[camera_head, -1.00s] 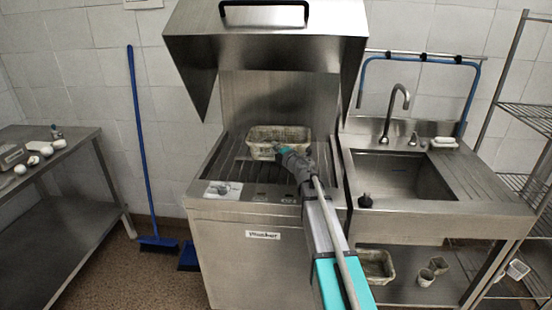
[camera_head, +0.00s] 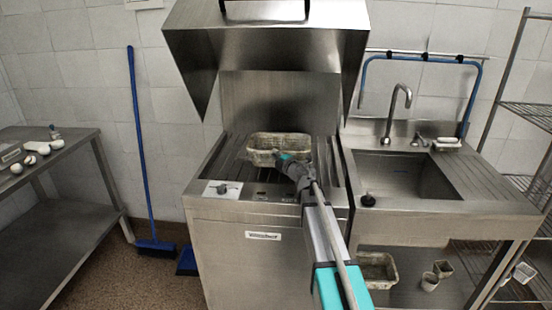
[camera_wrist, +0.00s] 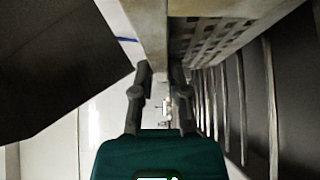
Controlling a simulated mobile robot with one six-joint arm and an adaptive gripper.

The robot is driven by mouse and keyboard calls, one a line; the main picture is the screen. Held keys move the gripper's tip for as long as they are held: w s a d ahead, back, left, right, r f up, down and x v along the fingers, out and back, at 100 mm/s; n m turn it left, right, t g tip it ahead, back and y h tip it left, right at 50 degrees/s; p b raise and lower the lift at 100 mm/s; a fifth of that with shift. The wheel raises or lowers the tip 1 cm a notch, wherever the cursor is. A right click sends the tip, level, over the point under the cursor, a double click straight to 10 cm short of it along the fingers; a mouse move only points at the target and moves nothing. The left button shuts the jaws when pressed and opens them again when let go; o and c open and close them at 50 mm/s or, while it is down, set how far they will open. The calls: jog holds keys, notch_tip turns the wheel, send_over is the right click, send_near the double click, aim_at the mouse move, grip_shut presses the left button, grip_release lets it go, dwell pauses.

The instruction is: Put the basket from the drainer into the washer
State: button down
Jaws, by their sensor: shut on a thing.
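The basket (camera_head: 279,143) is a worn, pale perforated tub. It is over the slatted top of the washer (camera_head: 262,236), under the raised hood. My gripper (camera_head: 283,159) is at the basket's near side, with its fingers shut on the basket wall. In the wrist view the fingers (camera_wrist: 160,75) close on the edge of the basket wall, and the perforated basket (camera_wrist: 215,35) fills the upper right. I cannot tell whether the basket rests on the slats or hangs just above them. The drainer (camera_head: 480,180) is the ribbed area right of the sink, and no basket stands on it.
The raised steel hood (camera_head: 265,45) hangs above the washer. A sink (camera_head: 405,175) with a tap (camera_head: 397,105) is to the right. Another basket (camera_head: 377,270) and two cups are on the shelf below. A table (camera_head: 50,160) stands left, and a blue broom (camera_head: 140,150) leans on the wall.

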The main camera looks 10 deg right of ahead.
jog(key=c, duration=0.6)
grip_release()
jog(key=shift+c, duration=0.2)
jog(key=shift+s, duration=0.1)
jog(key=v, duration=1.1)
jog(key=shift+s, duration=0.4)
